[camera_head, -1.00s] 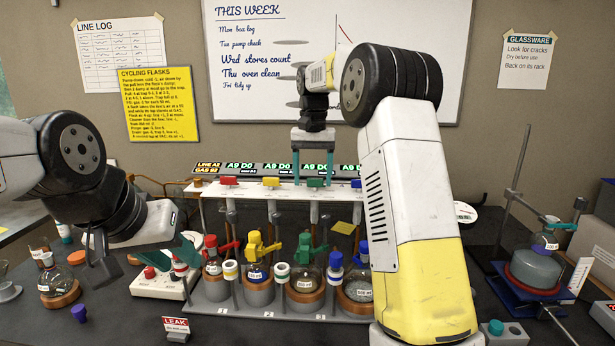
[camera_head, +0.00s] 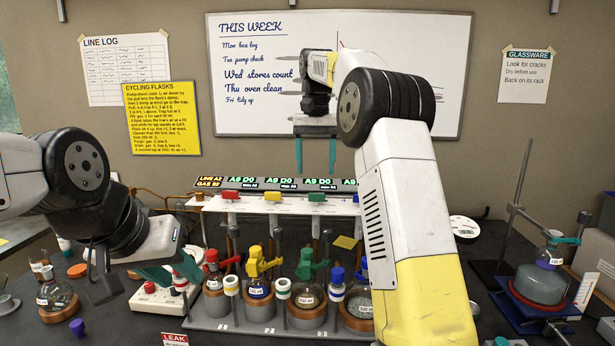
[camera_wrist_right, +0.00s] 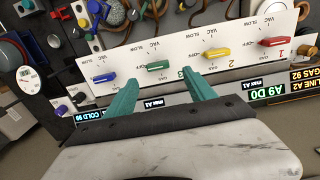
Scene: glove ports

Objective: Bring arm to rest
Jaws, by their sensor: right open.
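My right gripper (camera_head: 315,155) is raised above the manifold panel (camera_head: 270,204), in front of the whiteboard. Its two teal fingers are apart with nothing between them. In the right wrist view the right gripper (camera_wrist_right: 165,95) is open over the panel, its fingertips near the green valve handle (camera_wrist_right: 156,66) and apart from the yellow one (camera_wrist_right: 217,53). My left gripper (camera_head: 172,272) is low at the left, above the white box with a red button. Its teal fingers look spread, with no held thing visible; the arm partly hides them.
Several flasks with coloured tops stand in a grey rack (camera_head: 270,325) below the panel. A flask stand (camera_head: 540,285) is at the right. The right forearm hides part of the bench.

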